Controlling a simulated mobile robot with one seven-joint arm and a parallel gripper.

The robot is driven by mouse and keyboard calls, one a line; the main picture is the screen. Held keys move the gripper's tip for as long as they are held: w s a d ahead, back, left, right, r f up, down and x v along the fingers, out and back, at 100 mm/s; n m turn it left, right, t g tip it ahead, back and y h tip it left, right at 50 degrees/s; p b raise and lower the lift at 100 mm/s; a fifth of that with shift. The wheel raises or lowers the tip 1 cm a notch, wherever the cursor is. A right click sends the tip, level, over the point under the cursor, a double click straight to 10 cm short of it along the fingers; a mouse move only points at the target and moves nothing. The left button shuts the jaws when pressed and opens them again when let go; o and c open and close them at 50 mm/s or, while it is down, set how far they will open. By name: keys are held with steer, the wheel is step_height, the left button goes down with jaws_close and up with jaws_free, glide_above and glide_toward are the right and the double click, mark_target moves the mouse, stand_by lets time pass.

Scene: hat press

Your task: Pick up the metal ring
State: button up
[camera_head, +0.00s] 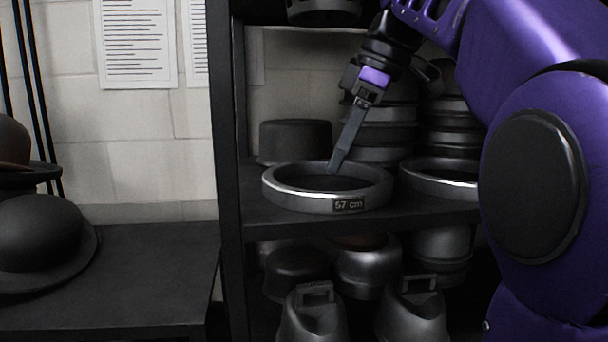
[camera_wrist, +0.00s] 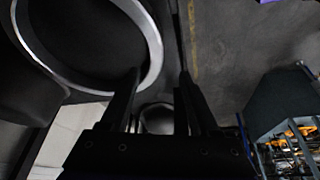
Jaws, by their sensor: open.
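The metal ring (camera_head: 285,196), silver-grey and marked "57 cm", lies flat on the shelf. In the wrist view the ring (camera_wrist: 151,35) fills the upper left, its bright rim curving around a dark centre. My gripper (camera_head: 336,168) reaches down from the upper right, with its fingertips over the ring's opening. In the wrist view my gripper (camera_wrist: 160,74) is open and empty. One finger overlaps the inside of the rim, the other lies outside it, and part of the rim shows between them. I cannot tell how deep the tips reach.
A second ring (camera_head: 438,183) lies to the right on the same shelf (camera_head: 300,220). Dark hat blocks (camera_head: 295,140) stand close behind the marked ring. More metal forms (camera_head: 368,265) fill the shelf below. The shelf's upright post (camera_head: 228,150) is at left, beside a table with hats (camera_head: 40,235).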

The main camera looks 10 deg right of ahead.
mark_target(322, 193)
steer(key=shift+x, duration=1.1)
steer(key=shift+w+x, duration=0.1)
steer(key=shift+x, duration=1.25)
steer(key=shift+w+x, duration=0.15)
steer(key=shift+x, duration=1.15)
steer(key=shift+d, duration=0.2)
jaws_close()
